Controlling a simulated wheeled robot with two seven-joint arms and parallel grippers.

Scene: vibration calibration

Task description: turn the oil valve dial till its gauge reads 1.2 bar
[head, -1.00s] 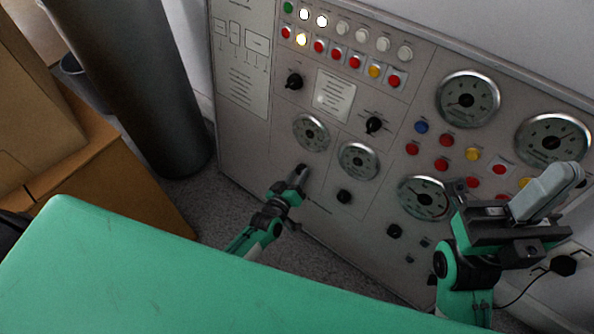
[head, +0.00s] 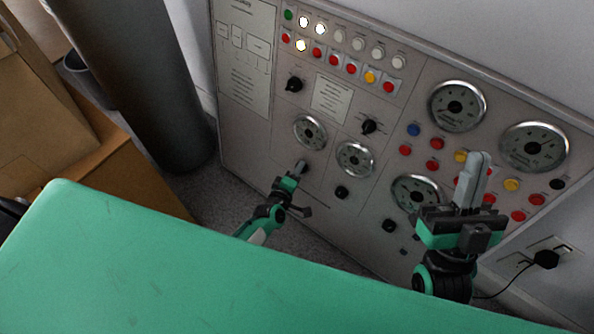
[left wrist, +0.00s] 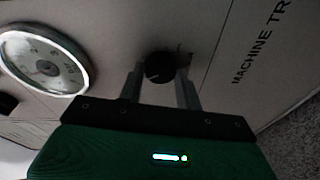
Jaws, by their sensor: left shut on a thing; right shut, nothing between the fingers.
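My left gripper (head: 300,168) reaches the lower left of the grey panel. In the left wrist view its fingers (left wrist: 161,88) are shut on a black round dial (left wrist: 158,67), one finger on each side. In the head view the gripper hides this dial. A round gauge (head: 310,131) with a white pointer scale sits just above it; it also shows in the left wrist view (left wrist: 42,62). Its reading is too small and blurred to tell. My right gripper (head: 479,172) is shut and empty, pointing up in front of the panel's right part.
The panel carries other gauges (head: 355,159), black knobs (head: 342,192) and rows of coloured buttons. A green surface (head: 180,270) fills the foreground. Cardboard boxes (head: 120,170) and a dark cylinder (head: 150,90) stand at the left. A black plug (head: 545,259) is at the right.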

